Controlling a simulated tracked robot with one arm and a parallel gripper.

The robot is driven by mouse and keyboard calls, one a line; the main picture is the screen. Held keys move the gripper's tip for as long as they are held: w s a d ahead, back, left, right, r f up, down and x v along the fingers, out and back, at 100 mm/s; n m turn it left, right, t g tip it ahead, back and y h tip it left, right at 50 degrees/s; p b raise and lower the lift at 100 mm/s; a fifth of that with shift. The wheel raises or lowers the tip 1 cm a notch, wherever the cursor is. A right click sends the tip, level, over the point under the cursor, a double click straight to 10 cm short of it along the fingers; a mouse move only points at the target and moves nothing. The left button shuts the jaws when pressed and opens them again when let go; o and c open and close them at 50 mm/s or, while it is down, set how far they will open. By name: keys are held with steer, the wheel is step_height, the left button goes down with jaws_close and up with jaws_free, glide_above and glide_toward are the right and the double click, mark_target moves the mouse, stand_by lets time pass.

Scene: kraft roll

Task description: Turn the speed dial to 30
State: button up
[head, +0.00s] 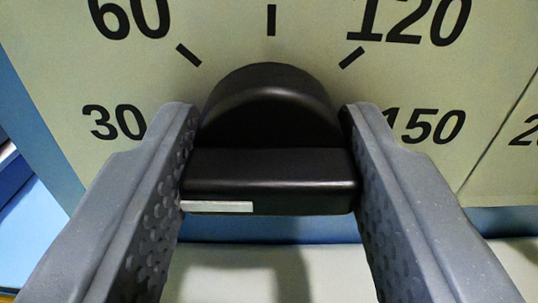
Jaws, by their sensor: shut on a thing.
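The speed dial (270,125) is a black round knob with a raised grip bar, in the middle of the head view. My gripper (269,150) is shut on the bar, with one grey finger against each end. The bar lies level across the picture. A white pointer line (217,207) runs along its left half and points left, on the side of the printed 30 (114,122). The 30 stands just left of my left finger. Any tick mark beside the 30 is hidden behind that finger.
The cream panel (230,45) carries the printed 60 (130,15) at upper left, 120 (415,18) at upper right and 150 (432,126) at right. Ticks show above the dial. A seam runs down the panel at right. Blue surfaces show at the left edge.

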steer(key=shift+r, duration=0.3)
steer(key=o, duration=1)
steer(key=shift+d, duration=0.1)
steer(key=shift+f, duration=0.1)
steer(key=shift+s+f+b, duration=0.1)
steer(key=shift+s+b, duration=0.95)
steer(key=shift+s, duration=5.85)
